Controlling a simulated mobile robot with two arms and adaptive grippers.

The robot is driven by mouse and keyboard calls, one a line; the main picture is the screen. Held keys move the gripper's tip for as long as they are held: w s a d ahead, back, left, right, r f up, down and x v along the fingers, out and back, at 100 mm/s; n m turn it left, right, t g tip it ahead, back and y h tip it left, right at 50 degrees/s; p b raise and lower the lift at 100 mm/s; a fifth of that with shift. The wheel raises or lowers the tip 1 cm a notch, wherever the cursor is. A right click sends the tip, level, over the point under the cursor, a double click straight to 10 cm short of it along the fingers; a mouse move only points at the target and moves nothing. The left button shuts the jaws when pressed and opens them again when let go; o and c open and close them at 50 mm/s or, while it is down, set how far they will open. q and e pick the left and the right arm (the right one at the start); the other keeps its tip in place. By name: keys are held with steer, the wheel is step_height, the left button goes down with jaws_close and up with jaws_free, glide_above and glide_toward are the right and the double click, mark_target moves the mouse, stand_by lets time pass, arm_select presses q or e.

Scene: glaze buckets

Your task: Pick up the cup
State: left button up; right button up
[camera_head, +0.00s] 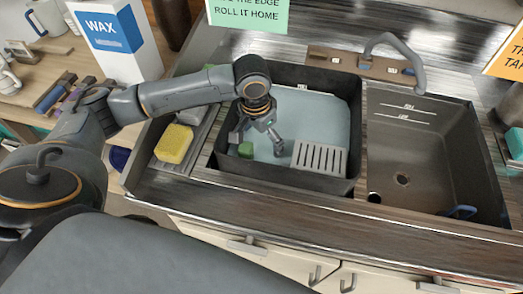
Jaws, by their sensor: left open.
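My left gripper (259,142) is open and points down into the left basin (355,135). A small green thing (245,149) lies in this basin by the gripper's left finger. It is partly hidden, and I cannot tell whether it is a cup. The gripper does not visibly hold it. White mugs stand outside the sink at the upper left: one (47,18) beside the wax box, and another (8,80) at the left edge. My right gripper is not in view.
The left basin holds pale blue water (325,115) and a slotted grey plate (319,158). A yellow sponge (174,144) lies left of it. The right basin (420,150) is mostly empty, under a faucet (400,52). A wax box (118,42) stands at the upper left.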

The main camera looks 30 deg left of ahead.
mark_target(261, 144)
arm_select(q)
steer(key=shift+w+a+f+p, duration=0.1)
steer(key=shift+w+f+p, duration=0.05)
steer(key=shift+f, duration=1.2)
steer(key=shift+w+a+f+p, duration=0.1)
steer(key=shift+w+f+p, duration=0.05)
steer(key=shift+f, duration=1.2)
steer(key=c, duration=1.7)
step_height(261, 144, up, 18)
steer(key=shift+r, duration=0.1)
